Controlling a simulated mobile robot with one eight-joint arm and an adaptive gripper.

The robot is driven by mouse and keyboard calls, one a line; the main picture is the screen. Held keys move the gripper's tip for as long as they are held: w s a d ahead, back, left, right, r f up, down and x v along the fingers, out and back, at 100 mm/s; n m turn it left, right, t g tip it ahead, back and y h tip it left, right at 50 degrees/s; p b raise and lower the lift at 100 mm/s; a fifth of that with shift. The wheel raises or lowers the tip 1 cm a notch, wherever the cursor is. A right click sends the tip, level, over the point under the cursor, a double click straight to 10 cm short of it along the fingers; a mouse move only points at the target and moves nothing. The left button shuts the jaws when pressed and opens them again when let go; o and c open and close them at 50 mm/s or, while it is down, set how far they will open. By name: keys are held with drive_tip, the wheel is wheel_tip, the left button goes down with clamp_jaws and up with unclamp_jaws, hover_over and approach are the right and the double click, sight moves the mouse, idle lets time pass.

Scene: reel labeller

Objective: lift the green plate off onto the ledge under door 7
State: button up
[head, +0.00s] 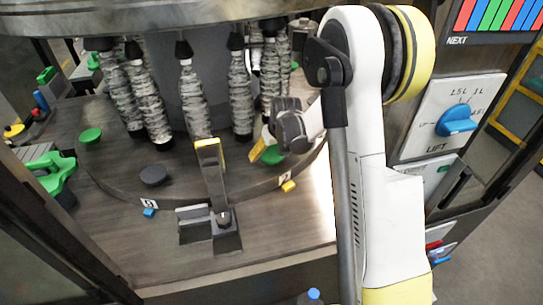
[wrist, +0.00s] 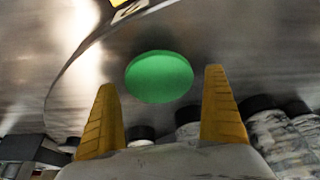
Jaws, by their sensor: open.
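A round green plate (wrist: 159,77) lies flat on the round turntable, between and beyond my fingertips in the wrist view. In the head view this green plate (head: 273,156) is partly hidden by my gripper (head: 262,147). My gripper is open and empty, with its two yellow fingers apart in the wrist view (wrist: 164,100); I cannot tell its height above the plate. A small white label (head: 285,177) with an unclear digit is on the turntable's rim near this plate. It also shows in the wrist view (wrist: 130,10). The ledge is not clearly made out.
Several wrapped grey spindles (head: 193,98) hang around the turntable (head: 115,185). Another green plate (head: 91,135) and a dark disc (head: 153,175) lie to the left. A post with a yellow-edged head (head: 212,170) stands at the front. A yellow block (head: 289,186) sits near the label.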

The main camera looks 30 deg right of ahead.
drive_tip(key=shift+w+f, duration=0.2)
drive_tip(key=shift+f, duration=0.3)
drive_tip(key=shift+c, duration=0.3)
drive_tip(key=c, duration=1.3)
drive_tip(key=shift+r, duration=0.1)
